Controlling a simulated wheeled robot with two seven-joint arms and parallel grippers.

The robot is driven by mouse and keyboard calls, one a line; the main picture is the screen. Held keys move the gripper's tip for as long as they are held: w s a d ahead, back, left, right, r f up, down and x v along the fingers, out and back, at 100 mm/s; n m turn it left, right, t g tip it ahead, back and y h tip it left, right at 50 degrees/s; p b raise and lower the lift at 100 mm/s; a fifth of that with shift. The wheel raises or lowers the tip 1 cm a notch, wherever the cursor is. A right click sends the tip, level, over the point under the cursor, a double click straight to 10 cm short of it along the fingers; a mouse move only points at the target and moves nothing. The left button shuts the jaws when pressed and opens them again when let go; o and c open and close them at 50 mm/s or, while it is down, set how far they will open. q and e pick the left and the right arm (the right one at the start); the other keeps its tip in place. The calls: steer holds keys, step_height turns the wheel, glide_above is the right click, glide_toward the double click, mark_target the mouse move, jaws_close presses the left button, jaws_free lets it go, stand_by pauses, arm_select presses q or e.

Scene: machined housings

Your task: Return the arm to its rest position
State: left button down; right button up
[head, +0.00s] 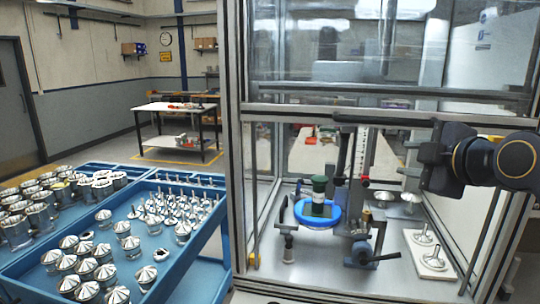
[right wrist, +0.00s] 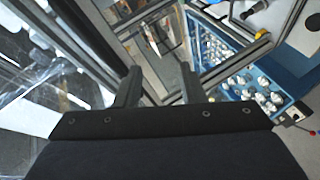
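My right arm comes in from the right edge of the head view, in front of the glass-walled cabinet. Its right gripper (head: 414,158) points left, near the cabinet's right side and below the dark horizontal bar. In the right wrist view the two dark fingers (right wrist: 160,75) stand apart with nothing between them, so the gripper is open and empty. My left gripper does not show in either view.
The cabinet frame (head: 239,150) holds a fixture with a blue ring (head: 318,220) and a green-topped part (head: 319,190). A white plate (head: 432,262) with metal parts lies at right. A blue tray cart (head: 190,262) with several metal housings stands at left. A raised pane hangs above.

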steer(key=s+a+f+m+g, duration=0.3)
steer(key=s+f+m, duration=0.2)
steer(key=s+f, duration=0.3)
steer(key=s+a+f+m+g+y, duration=0.1)
steer(key=s+f+m, duration=0.5)
steer(key=f, duration=0.8)
steer(key=s+a+f+m+g, duration=0.4)
steer(key=s+f+m, duration=0.2)
steer(key=s+f, duration=0.5)
steer(key=shift+s+a+g+y, duration=0.15)
steer(key=shift+a+g+y, duration=0.15)
steer(key=shift+a, duration=0.05)
